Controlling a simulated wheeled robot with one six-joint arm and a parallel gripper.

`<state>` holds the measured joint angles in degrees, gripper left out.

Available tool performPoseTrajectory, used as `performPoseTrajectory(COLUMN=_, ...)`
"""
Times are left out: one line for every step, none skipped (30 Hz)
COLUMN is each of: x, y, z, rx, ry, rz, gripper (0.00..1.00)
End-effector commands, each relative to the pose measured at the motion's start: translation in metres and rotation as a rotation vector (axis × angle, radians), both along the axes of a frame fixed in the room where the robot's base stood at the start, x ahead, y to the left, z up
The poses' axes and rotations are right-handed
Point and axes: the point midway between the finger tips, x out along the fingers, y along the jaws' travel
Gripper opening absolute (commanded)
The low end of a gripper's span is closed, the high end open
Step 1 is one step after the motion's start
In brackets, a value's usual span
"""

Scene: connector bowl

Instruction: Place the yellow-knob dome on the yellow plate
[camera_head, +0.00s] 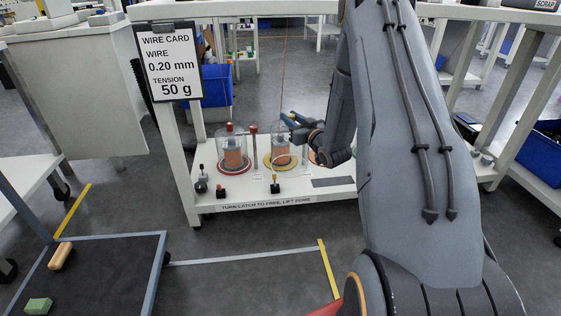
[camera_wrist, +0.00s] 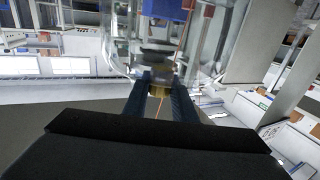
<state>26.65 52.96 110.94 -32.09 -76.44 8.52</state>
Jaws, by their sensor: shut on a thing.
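A clear dome (camera_head: 280,132) surrounds an orange spool (camera_head: 281,148) above the yellow plate (camera_head: 268,164) in the head view. I cannot tell whether its rim touches the plate. My gripper (camera_head: 283,117) reaches in from the right at the dome's top. In the wrist view my gripper (camera_wrist: 157,88) is shut on the yellow knob (camera_wrist: 160,91), with the clear dome (camera_wrist: 196,45) beyond it.
Another clear dome (camera_head: 226,136) stands on a red plate (camera_head: 235,168) to the left. Small dark-based latches (camera_head: 275,187) line the white shelf's front. A thin red wire (camera_head: 283,75) runs upward above the yellow plate. A wire card (camera_head: 170,65) hangs on the left post.

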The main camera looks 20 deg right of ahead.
Motion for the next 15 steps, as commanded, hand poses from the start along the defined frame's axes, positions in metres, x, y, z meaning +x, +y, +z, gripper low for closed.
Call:
performPoseTrajectory(x=0.016, y=-0.009, z=0.019, rx=-0.002, ry=-0.007, rz=-0.051, gripper=0.00)
performPoseTrajectory(x=0.024, y=-0.015, z=0.028, rx=-0.002, ry=-0.007, rz=-0.082, gripper=0.00)
performPoseTrajectory(x=0.032, y=-0.022, z=0.038, rx=-0.001, ry=-0.006, rz=-0.121, gripper=0.00)
performPoseTrajectory(x=0.039, y=-0.027, z=0.047, rx=-0.001, ry=-0.006, rz=-0.149, gripper=0.00)
performPoseTrajectory(x=0.044, y=-0.032, z=0.054, rx=-0.001, ry=-0.006, rz=-0.175, gripper=0.00)
performPoseTrajectory(x=0.051, y=-0.037, z=0.064, rx=0.000, ry=-0.006, rz=-0.206, gripper=0.00)
performPoseTrajectory(x=0.056, y=-0.041, z=0.072, rx=0.000, ry=-0.006, rz=-0.229, gripper=0.00)
performPoseTrajectory(x=0.061, y=-0.044, z=0.078, rx=-0.001, ry=-0.005, rz=-0.251, gripper=0.00)
performPoseTrajectory(x=0.066, y=-0.049, z=0.087, rx=0.001, ry=-0.004, rz=-0.280, gripper=0.00)
performPoseTrajectory(x=0.070, y=-0.052, z=0.095, rx=0.001, ry=-0.006, rz=-0.299, gripper=0.00)
performPoseTrajectory(x=0.074, y=-0.054, z=0.101, rx=0.000, ry=-0.005, rz=-0.318, gripper=0.00)
performPoseTrajectory(x=0.078, y=-0.058, z=0.109, rx=0.001, ry=-0.004, rz=-0.342, gripper=0.00)
performPoseTrajectory(x=0.082, y=-0.060, z=0.116, rx=0.000, ry=-0.005, rz=-0.360, gripper=0.00)
performPoseTrajectory(x=0.081, y=-0.062, z=0.114, rx=0.002, ry=0.001, rz=-0.366, gripper=0.00)
performPoseTrajectory(x=0.079, y=-0.062, z=0.112, rx=0.001, ry=0.002, rz=-0.364, gripper=0.00)
